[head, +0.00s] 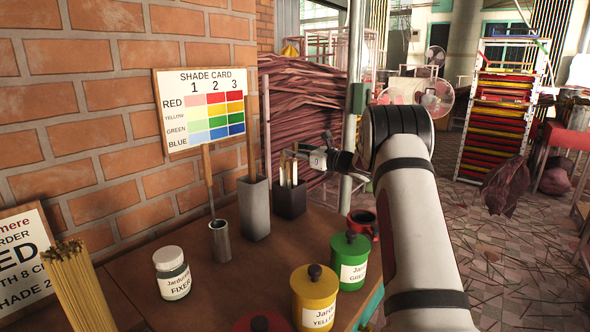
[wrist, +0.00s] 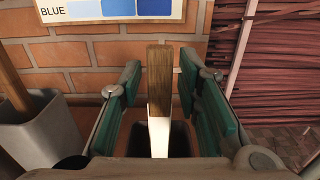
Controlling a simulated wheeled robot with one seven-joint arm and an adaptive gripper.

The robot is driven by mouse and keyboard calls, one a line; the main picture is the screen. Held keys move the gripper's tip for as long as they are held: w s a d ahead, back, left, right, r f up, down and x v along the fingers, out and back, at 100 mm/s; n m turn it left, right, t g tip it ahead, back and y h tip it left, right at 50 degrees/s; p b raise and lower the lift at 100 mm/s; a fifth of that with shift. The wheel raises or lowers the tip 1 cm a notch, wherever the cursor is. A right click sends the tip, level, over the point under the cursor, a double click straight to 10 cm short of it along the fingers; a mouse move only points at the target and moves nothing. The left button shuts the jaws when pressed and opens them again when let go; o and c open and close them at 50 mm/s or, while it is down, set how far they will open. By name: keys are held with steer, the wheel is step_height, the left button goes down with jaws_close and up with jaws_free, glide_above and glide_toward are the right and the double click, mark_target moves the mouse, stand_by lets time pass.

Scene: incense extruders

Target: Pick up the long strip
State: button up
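A strip with a brown wooden top and a pale lower part (wrist: 159,90) stands in a dark holder (head: 291,203). In the wrist view it rises between my gripper's fingers (wrist: 160,100). The fingers are open, with a gap on each side of the strip. In the head view my gripper (head: 305,154) is at the top of the dark holder, where slim strips (head: 294,172) show partly hidden. A longer wooden strip (head: 266,125) leans in the tall grey holder (head: 254,210) to the left. The lower ends of the strips are hidden inside the holders.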

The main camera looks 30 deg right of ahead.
steer(key=c, duration=0.4)
steer(key=shift+c, duration=0.2)
steer(key=shift+r, duration=0.1)
